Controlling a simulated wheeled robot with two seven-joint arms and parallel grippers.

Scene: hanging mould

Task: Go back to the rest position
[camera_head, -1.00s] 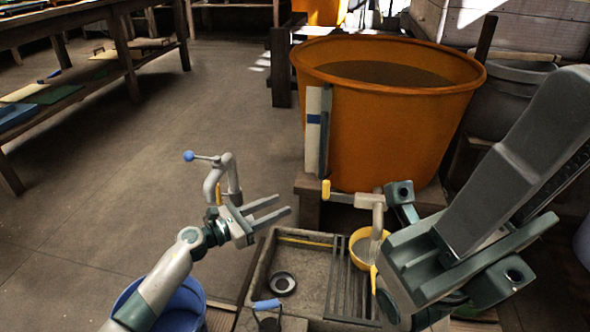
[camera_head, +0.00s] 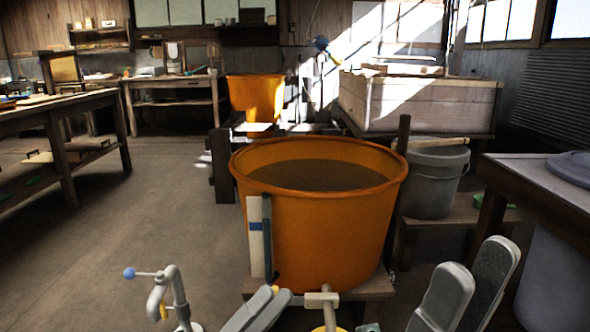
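My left gripper (camera_head: 277,292) is at the bottom centre of the head view, in front of the orange tub. Its two grey fingers point up and to the right, with nothing seen between them; its body is cut off below. My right gripper (camera_head: 475,262) is at the bottom right, close to the camera. Its two large rounded fingers point up and stand apart, with a dark ridged pad on the right one. Nothing shows between them. The rest of both arms is out of view.
The large orange tub (camera_head: 310,235) stands on a low wooden stand in the middle. A tap with a blue knob (camera_head: 129,273) is at its lower left. A grey bucket (camera_head: 436,182) and a table (camera_head: 530,180) stand at the right.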

